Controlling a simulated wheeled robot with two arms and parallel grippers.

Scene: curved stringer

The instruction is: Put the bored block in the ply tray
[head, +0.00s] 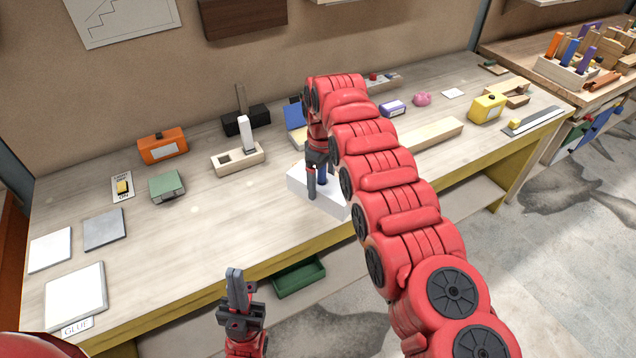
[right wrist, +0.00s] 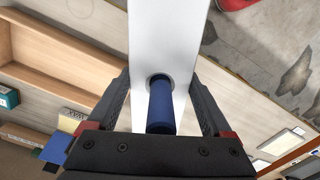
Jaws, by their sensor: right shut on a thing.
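The bored block is a white block (head: 331,202) with a round hole and a blue peg standing in it. It also shows in the right wrist view (right wrist: 168,40), where the blue peg (right wrist: 161,108) points towards the camera. My right gripper (head: 316,183) is shut on the block, with one finger along each side and the peg between. Whether the block touches the bench is not clear. The ply tray (head: 435,134) lies behind and to the right, partly hidden by my right arm; its pale wood walls show in the right wrist view (right wrist: 70,59). My left gripper (head: 236,285) is empty before the bench, fingers together.
A yellow box (head: 487,108) stands to the right. Bench left of the block is clear.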

